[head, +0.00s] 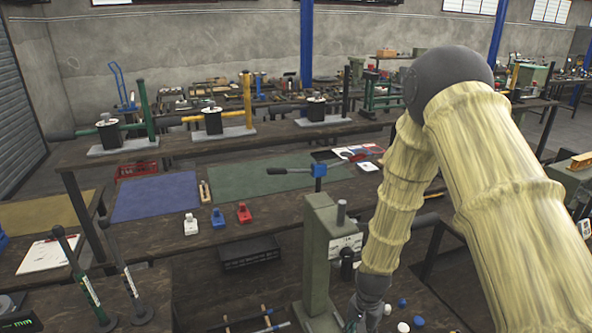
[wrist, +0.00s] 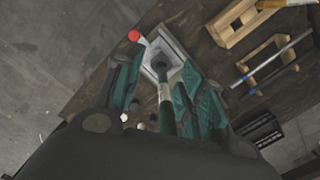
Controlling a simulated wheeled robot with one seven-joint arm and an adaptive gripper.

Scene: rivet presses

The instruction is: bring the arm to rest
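My arm, in a pale yellow ribbed cover, reaches down the right side of the head view. My gripper (head: 366,312) is at the bottom edge there, just right of the grey-green press (head: 319,255), and its fingertips are cut off or hidden. In the wrist view my gripper (wrist: 160,82) has its two teal-padded fingers spread apart. A green rod (wrist: 167,118) with a dark end stands between them over a pale metal base (wrist: 168,52). The rod looks narrower than the gap. I cannot tell whether it touches the right finger.
A red knob (wrist: 134,36) is by the left fingertip. A wooden tray (wrist: 244,24) and rods (wrist: 270,60) lie to the right. In the head view, blue (head: 157,196) and green (head: 265,177) mats, small clamps and upright levers (head: 80,275) occupy the benches.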

